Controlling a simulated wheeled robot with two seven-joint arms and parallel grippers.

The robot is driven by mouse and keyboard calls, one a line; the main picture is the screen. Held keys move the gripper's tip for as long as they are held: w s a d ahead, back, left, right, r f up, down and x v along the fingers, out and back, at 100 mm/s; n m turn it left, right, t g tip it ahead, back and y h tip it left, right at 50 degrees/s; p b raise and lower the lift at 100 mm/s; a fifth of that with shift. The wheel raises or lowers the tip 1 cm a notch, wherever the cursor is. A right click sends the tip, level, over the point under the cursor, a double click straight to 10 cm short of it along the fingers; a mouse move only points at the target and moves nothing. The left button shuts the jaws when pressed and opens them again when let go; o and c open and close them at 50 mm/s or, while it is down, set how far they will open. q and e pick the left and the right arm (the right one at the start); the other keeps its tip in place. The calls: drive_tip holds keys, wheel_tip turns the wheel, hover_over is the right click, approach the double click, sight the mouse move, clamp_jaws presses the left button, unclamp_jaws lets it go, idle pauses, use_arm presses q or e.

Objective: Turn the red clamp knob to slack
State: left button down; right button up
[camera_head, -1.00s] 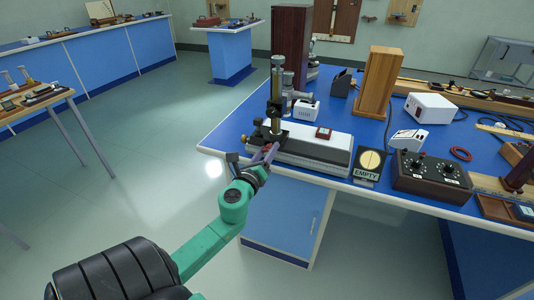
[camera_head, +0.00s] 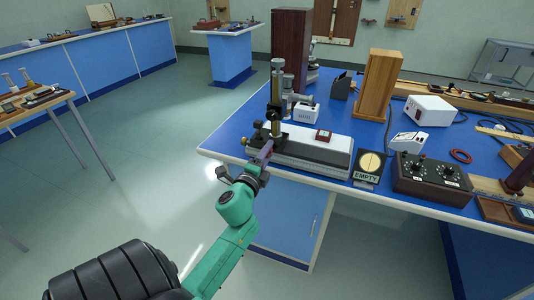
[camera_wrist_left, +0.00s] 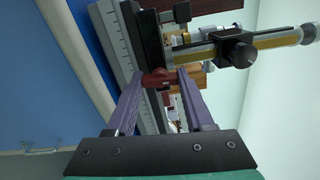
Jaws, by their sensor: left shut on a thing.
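The red clamp knob (camera_wrist_left: 158,79) shows in the left wrist view between my two purple fingers, at the side of the instrument's dark base. My left gripper (camera_wrist_left: 158,84) is shut on it. In the head view my left gripper (camera_head: 263,153) reaches the near left end of the bench instrument, and its fingers hide the knob there. The instrument has a long grey-and-white base (camera_head: 313,146) and an upright brass and black column (camera_head: 276,97). My right gripper is not in view.
The blue bench top (camera_head: 228,136) has a white edge just under my left gripper. A wooden block (camera_head: 378,83) stands behind. The floor left of the bench is clear.

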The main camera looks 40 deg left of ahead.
use_arm(q)
drive_tip(key=shift+n, duration=0.6)
drive_tip(key=shift+c, duration=1.4)
unclamp_jaws()
drive_tip(key=b+v, duration=0.2)
drive_tip(key=v, duration=1.2)
drive_tip(key=shift+s+b, duration=0.3)
drive_tip(key=shift+b, duration=0.1)
drive_tip(key=shift+d+f, duration=0.1)
drive_tip(key=shift+d, duration=0.05)
